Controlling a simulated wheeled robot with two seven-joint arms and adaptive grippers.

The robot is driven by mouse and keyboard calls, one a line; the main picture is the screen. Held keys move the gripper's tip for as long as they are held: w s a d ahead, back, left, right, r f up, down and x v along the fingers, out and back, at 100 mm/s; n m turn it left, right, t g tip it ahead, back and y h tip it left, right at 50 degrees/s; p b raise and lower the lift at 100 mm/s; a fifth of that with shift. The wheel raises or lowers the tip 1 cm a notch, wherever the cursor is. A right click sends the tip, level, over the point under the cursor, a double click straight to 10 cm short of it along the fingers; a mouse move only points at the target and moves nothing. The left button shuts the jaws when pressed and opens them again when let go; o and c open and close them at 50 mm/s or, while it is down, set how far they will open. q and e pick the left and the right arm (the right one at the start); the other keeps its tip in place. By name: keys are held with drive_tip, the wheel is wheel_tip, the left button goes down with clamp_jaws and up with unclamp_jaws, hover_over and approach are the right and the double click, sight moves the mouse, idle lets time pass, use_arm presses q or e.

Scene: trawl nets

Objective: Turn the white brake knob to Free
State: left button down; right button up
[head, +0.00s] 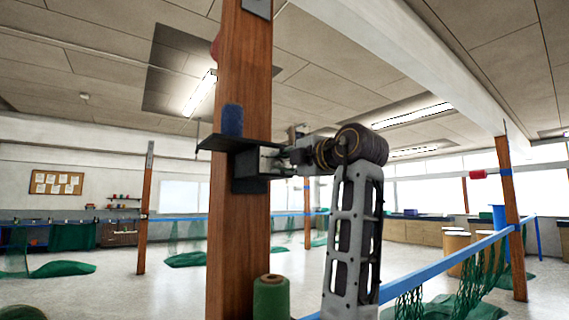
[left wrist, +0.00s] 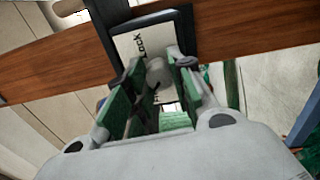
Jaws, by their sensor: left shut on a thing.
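In the head view my left gripper (head: 282,160) is at the side of a dark bracket (head: 247,172) on the wooden post (head: 238,232). The knob cannot be made out there. My right gripper is not in view.
A blue spool (head: 232,120) stands on the bracket's small shelf, close to my gripper. A green spool (head: 271,297) stands low by the post. A blue rail (head: 440,264) with green netting (head: 470,285) runs at the right. Open floor lies behind.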

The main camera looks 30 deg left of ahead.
use_arm(q)
drive_tip(key=shift+n, duration=1.2)
drive_tip(key=c, duration=1.2)
unclamp_jaws()
drive_tip(key=shift+w, duration=0.1)
drive_tip(key=v, duration=1.2)
